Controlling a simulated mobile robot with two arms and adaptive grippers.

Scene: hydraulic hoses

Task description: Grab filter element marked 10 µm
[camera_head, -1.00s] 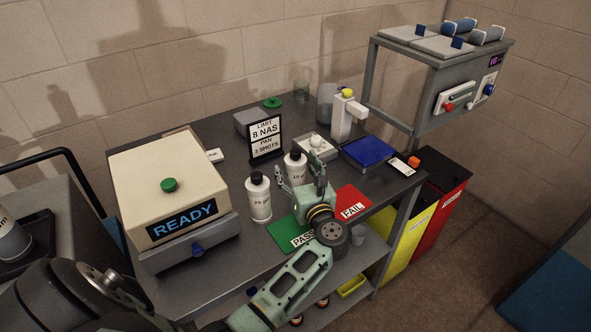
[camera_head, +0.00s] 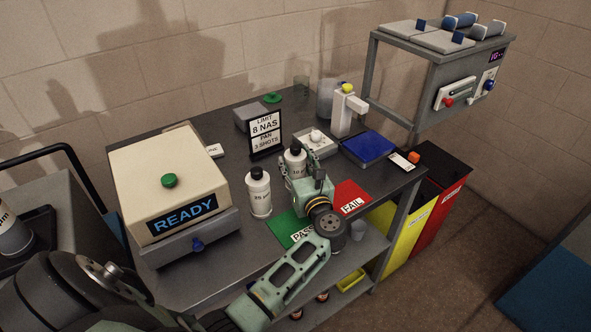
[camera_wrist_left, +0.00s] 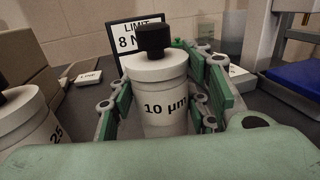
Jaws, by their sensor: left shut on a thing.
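The white filter element with a black cap, marked 10 µm (camera_wrist_left: 163,98), stands upright on the grey table between the fingers of my left gripper (camera_wrist_left: 166,108). In the head view the same filter element (camera_head: 295,160) is partly hidden by my left gripper (camera_head: 306,172). My left gripper is shut on it. A second white filter element, marked 25 (camera_head: 259,196), stands upright to its left, apart from the gripper; it also shows at the left edge of the wrist view (camera_wrist_left: 22,128). My right gripper is not in view.
A beige READY box (camera_head: 165,180) stands at the left. A LIMIT 8 NAS sign (camera_head: 265,135) stands behind the filters. Green PASS (camera_head: 284,228) and red FAIL (camera_head: 352,196) mats lie in front. A white dispenser (camera_head: 342,112) and blue pad (camera_head: 368,149) are to the right.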

